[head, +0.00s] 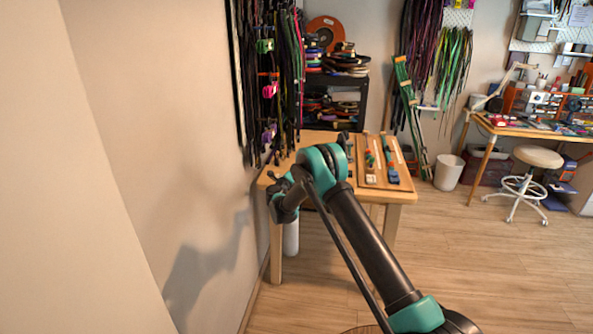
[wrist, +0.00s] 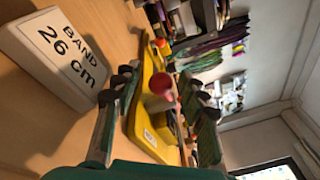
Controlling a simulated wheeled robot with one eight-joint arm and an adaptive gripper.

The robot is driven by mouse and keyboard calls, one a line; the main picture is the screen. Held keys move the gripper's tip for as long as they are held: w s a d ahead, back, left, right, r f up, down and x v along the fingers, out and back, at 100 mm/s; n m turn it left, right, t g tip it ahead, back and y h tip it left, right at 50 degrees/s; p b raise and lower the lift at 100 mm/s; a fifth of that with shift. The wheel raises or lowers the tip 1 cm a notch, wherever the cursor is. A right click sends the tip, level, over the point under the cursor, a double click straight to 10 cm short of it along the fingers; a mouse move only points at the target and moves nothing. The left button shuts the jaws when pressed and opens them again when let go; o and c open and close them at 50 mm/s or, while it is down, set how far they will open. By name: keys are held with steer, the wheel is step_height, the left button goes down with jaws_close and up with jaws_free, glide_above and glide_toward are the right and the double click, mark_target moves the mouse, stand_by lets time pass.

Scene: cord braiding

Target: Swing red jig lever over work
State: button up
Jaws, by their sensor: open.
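In the wrist view, a red ball knob (wrist: 162,84) tops a short pale lever at a yellow jig plate (wrist: 150,128). My gripper (wrist: 158,88) is open, with one dark-tipped finger on each side of the knob. The knob appears between the fingers, and no grip on it shows. How deep it sits between them I cannot tell. In the head view, my gripper (head: 279,190) is at the left end of the wooden table (head: 330,140), partly hidden by my arm. The jig cannot be made out there.
A white block (wrist: 55,55) marked "BAND 26 cm" stands beside the jig. Two wooden boards (head: 371,181) with coloured parts lie on the table's right side. Hanging cords (head: 270,80) and the wall are close at the left.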

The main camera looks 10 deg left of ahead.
steer(key=v, duration=1.2)
